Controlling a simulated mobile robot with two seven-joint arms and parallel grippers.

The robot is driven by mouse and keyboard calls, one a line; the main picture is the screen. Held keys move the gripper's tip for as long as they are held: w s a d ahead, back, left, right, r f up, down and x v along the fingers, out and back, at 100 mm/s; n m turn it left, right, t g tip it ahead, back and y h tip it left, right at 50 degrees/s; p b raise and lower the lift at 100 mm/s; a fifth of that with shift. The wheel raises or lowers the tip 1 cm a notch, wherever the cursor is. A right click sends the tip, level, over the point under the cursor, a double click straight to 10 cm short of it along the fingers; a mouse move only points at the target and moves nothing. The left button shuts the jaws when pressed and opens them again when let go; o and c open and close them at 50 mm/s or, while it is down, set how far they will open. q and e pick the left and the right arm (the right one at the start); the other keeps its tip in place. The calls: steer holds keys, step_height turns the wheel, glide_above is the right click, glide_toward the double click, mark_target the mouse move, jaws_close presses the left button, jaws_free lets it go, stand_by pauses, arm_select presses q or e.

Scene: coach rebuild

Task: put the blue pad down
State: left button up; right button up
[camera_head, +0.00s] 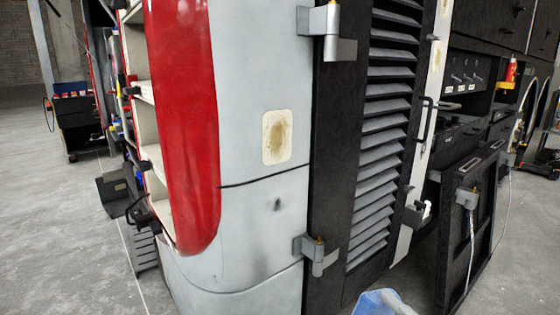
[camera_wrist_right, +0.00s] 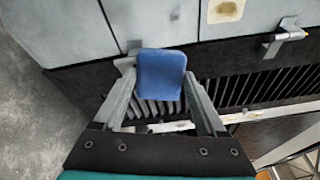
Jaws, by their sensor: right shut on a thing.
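The blue pad (camera_wrist_right: 161,76) is held between the fingers of my right gripper (camera_wrist_right: 160,88), in the middle of the right wrist view. Its broad blue face shows, in front of the dark slatted panel. In the head view a light blue piece with a grey part (camera_head: 382,303) shows at the bottom edge, cut off by the frame; it seems to be the pad at the gripper. My left gripper is in neither view.
A grey and red coach body (camera_head: 265,215) stands close in front, with a black louvred door (camera_head: 378,130) on metal hinges (camera_head: 316,255). A black framed panel (camera_head: 470,220) leans at the right. Open concrete floor (camera_head: 50,230) lies at the left.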

step_height(320, 180, down, 4)
steer(key=s+d+r+m+t+h, duration=0.1)
steer(key=s+m+h, duration=0.1)
steer(key=s+h, duration=0.15)
arm_select(q)
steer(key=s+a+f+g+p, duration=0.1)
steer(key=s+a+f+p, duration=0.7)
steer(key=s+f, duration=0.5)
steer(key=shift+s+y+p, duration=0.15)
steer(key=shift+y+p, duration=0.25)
steer(key=shift+p, duration=0.85)
arm_select(e)
step_height(320, 180, up, 11)
steer(key=w+m+h, duration=0.1)
steer(key=m+h, duration=0.1)
steer(key=h, duration=0.1)
steer(key=shift+w+a+m, duration=0.3)
steer(key=shift+a, duration=0.15)
steer(key=shift+h, duration=0.25)
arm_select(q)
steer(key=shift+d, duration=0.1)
arm_select(e)
steer(key=shift+w, duration=0.1)
